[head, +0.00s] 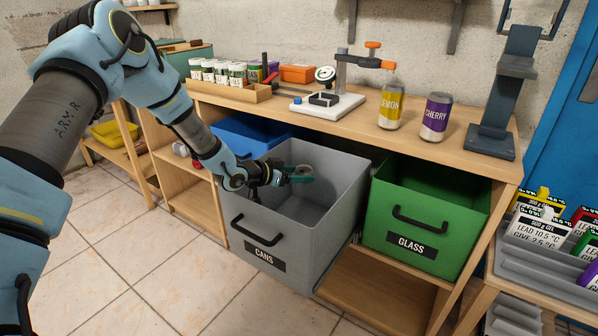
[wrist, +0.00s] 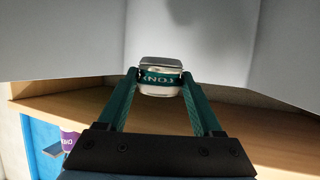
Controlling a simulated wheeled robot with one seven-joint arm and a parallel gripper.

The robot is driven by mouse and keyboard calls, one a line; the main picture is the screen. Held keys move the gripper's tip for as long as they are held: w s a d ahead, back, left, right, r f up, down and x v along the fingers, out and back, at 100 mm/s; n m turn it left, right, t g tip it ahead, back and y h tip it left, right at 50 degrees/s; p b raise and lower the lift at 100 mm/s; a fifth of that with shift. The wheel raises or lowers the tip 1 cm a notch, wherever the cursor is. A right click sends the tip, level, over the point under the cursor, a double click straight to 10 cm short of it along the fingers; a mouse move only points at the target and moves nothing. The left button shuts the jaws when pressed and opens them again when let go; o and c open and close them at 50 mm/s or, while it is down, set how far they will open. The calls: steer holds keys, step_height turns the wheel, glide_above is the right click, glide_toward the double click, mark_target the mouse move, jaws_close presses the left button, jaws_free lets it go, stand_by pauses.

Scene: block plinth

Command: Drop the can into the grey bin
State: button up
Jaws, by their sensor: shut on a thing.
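The grey bin (head: 330,229), labelled CANS, is pulled out from under the bench with its open top facing up. My gripper (head: 301,174) is at the bin's opening, within its outline in the head view; its exact height against the rim is hard to tell. In the wrist view the can (wrist: 160,88) is between my two green fingers (wrist: 160,92), which are shut on it. It has a silvery end and a dark teal band with partly readable lettering. Grey walls show beyond it. In the head view the can is small and mostly hidden by the fingers.
A green bin (head: 425,210) labelled GLASS stands to the right, and a blue bin (head: 245,134) to the left. On the bench above are a LEMON can (head: 391,106), a CHERRY can (head: 436,117), a gauge stand (head: 328,104) and a wooden tray of jars (head: 229,92).

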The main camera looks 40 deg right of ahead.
mark_target(299, 171)
steer(key=shift+f, duration=0.1)
steer(key=o, duration=1.5)
step_height(299, 171, up, 10)
